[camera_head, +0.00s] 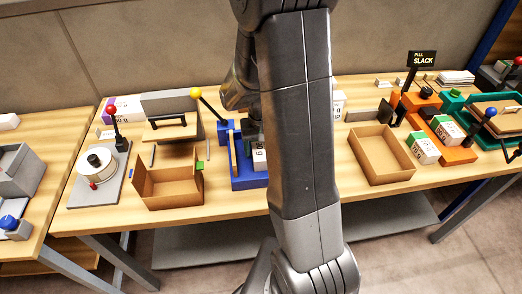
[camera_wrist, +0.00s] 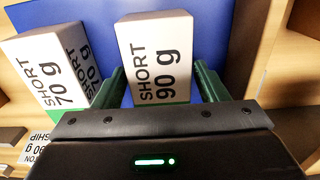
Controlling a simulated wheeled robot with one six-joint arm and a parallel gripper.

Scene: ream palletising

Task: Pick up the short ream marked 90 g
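In the wrist view, a white ream (camera_wrist: 157,55) marked SHORT 90 g stands in the middle on a blue surface (camera_wrist: 215,45). My gripper (camera_wrist: 160,88) has its two green fingers on either side of it, with a gap visible at the right finger. The gripper looks open. A white ream marked SHORT 70 g (camera_wrist: 50,70) stands left of it, tilted in the picture, close to the left finger. In the head view my arm hides the gripper; part of a white ream (camera_head: 260,159) shows beside the arm on a blue fixture (camera_head: 250,183).
In the head view, an open cardboard box (camera_head: 170,196) stands left of the blue fixture. A cardboard tray (camera_head: 381,157) lies right of my arm. Further right are white reams (camera_head: 425,151) near orange fixtures (camera_head: 456,154) and a SLACK sign (camera_head: 422,59). A yellow-knobbed lever (camera_head: 196,92) rises behind.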

